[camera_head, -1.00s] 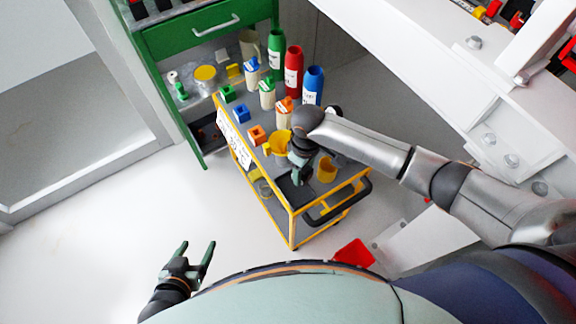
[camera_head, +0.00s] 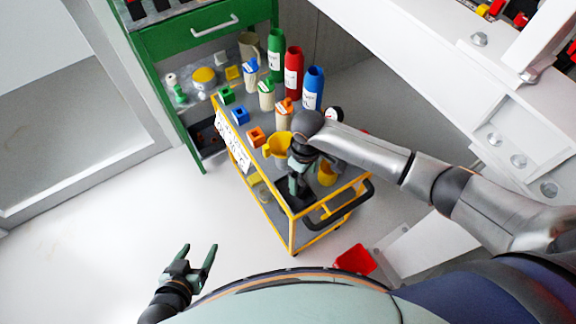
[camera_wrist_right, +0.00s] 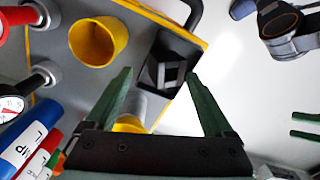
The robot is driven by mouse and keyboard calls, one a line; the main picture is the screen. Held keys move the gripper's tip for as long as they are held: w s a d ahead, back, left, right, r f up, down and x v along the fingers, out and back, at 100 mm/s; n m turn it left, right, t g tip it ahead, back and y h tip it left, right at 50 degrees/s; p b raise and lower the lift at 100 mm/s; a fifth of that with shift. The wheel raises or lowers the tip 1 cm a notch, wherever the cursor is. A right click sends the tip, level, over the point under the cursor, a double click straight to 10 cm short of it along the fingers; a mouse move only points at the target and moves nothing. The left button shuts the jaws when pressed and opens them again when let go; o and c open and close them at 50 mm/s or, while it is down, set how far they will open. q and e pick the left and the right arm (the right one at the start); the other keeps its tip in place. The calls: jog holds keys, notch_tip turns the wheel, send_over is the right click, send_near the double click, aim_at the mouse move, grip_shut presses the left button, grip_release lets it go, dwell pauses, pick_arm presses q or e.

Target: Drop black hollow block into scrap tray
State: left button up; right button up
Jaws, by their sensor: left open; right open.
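The black hollow block (camera_wrist_right: 173,73) shows in the right wrist view within the outline of a dark tray (camera_wrist_right: 150,74), which looks like the scrap tray, at the cart's corner. I cannot tell whether the block rests on the tray's floor. My right gripper (camera_wrist_right: 159,74) is open, with its green fingers spread on either side of the block in the picture and nothing held. In the head view the right gripper (camera_head: 297,190) hangs over the tray and hides most of it and the block. My left gripper (camera_head: 198,250) is open and empty over the floor.
The yellow-framed cart (camera_head: 293,222) carries yellow cups (camera_head: 327,174), an orange block (camera_head: 256,137), a blue block (camera_head: 240,115) and several bottles. A black handle (camera_head: 342,207) runs along its near end. A red bin (camera_head: 355,259) stands on the floor. The left floor is clear.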

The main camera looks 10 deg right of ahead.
jog(key=shift+r, duration=0.2)
notch_tip(320, 180, up, 12)
jog(key=p, duration=0.2)
dwell(0.5)
